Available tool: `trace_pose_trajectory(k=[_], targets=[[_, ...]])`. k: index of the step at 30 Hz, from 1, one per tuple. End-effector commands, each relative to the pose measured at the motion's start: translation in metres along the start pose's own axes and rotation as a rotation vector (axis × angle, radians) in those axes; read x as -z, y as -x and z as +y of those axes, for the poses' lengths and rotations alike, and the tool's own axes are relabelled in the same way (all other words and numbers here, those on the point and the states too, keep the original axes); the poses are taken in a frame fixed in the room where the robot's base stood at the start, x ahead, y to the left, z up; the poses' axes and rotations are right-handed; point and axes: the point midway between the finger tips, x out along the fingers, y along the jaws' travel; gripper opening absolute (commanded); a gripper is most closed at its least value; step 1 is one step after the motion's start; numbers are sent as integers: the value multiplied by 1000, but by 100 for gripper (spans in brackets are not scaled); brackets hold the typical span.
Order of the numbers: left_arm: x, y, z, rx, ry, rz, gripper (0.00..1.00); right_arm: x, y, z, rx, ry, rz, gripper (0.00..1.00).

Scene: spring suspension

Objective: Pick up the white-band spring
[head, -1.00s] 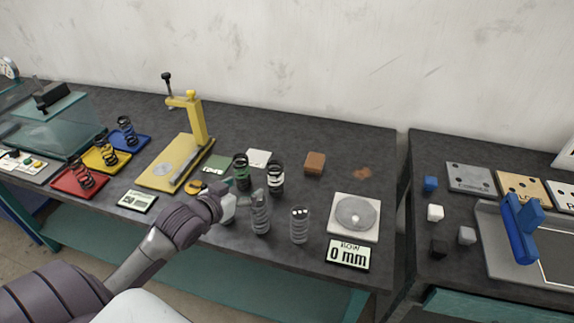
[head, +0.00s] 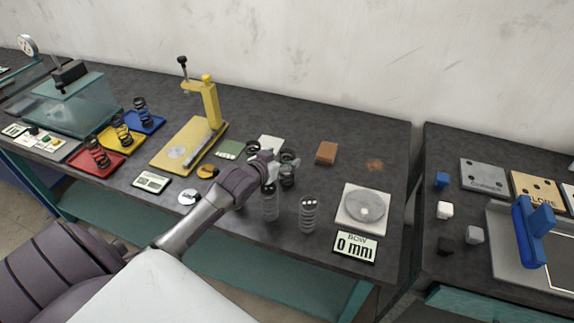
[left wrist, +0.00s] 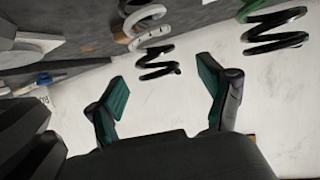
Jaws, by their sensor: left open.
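The white-band spring (head: 288,179) is a dark coil standing upright on the grey bench, partly hidden behind my left gripper (head: 275,172). In the left wrist view the spring (left wrist: 158,58) appears inverted, its pale band near the top of the picture. My left gripper (left wrist: 170,88) is open and empty, its green-padded fingers apart on either side of the spring's line. I cannot tell the exact distance to it. My right gripper is not in view.
The green-band spring (left wrist: 275,35) stands close by, mostly hidden by my arm in the head view. A round-plate scale (head: 363,207) is to the right, a yellow press (head: 208,105) to the left.

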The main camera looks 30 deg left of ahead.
Motion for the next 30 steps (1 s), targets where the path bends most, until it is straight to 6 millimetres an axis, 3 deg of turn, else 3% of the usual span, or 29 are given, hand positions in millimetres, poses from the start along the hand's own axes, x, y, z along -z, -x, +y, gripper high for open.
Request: trace_pose_trajectory(k=[6,14,27,30], targets=[[2,-25,2,0,0,0,80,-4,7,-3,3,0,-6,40],[1,-27,2,0,-1,0,80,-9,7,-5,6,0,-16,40],[0,-27,2,0,-1,0,7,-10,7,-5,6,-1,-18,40],[0,-27,2,0,-1,0,0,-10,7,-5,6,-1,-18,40]])
